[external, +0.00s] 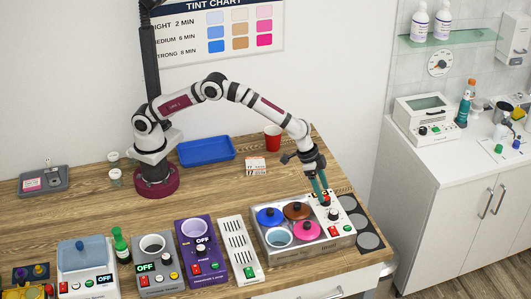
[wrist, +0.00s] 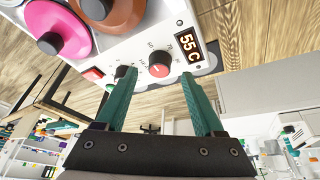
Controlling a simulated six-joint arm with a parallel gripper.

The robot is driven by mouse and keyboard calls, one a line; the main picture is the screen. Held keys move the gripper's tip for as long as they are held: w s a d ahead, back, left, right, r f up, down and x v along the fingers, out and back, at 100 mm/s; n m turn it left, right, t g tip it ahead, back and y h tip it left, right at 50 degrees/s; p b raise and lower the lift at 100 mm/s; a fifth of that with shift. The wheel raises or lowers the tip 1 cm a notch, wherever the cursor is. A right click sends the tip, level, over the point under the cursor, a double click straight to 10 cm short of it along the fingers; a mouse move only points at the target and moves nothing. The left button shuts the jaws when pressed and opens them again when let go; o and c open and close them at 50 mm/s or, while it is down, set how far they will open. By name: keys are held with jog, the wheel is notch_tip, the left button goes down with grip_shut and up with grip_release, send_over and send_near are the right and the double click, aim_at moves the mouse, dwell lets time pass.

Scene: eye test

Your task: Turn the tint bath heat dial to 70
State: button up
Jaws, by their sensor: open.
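The tint bath (external: 272,246) is a metal unit with blue, brown and pink lidded pots, one open pot and a white control panel (external: 344,226). In the wrist view its display (wrist: 188,48) reads 55 C. My gripper (external: 322,191) is above the panel. In the wrist view my gripper (wrist: 157,76) is open, its green fingers on either side of the dial with gaps. I cannot tell how far the tips are from the panel.
A white slotted rack (external: 239,250), a purple warmer (external: 201,246) and other small devices line the front edge at left. Dark round pads (external: 369,241) lie right of the bath. A blue tray (external: 206,151) and red cup (external: 273,137) stand behind.

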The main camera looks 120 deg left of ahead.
jog(key=shift+x, duration=1.35)
jog(key=shift+c, duration=0.3)
grip_shut()
